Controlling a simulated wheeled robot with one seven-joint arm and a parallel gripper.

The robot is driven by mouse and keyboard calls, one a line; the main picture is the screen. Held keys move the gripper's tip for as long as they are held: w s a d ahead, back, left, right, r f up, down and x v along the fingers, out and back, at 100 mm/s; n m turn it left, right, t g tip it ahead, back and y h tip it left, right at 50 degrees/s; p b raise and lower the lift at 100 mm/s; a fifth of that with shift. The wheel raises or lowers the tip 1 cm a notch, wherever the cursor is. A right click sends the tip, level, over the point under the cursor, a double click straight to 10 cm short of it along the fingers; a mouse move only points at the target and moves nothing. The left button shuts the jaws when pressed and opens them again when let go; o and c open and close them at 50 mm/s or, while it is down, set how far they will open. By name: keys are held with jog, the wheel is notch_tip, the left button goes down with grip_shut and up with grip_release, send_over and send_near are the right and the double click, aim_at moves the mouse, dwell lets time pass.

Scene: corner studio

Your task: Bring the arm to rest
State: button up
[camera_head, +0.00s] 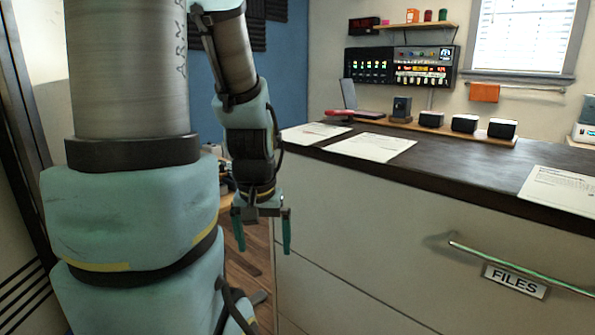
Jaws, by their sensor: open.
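My gripper (263,232) hangs pointing down at the end of my arm, left of the middle of the view. Its two green fingers are apart, with nothing between them. It is beside the left end of the cabinet (390,240), below the level of the dark top. I cannot tell how close it is to the cabinet side. My arm (130,220) fills the left of the view, its upper part folded down toward the gripper.
The dark countertop (440,172) holds several papers (370,147), several small dark boxes (464,123) on a wooden board and a red-handled item (340,114). The drawer handle (510,264) sticks out above a FILES label (515,281). Wooden floor (245,270) shows below my gripper.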

notch_tip(320, 180, down, 10)
jog(key=b, duration=0.7)
notch_tip(320, 180, up, 14)
jog(key=p, duration=1.3)
jog(key=shift+s, duration=0.35)
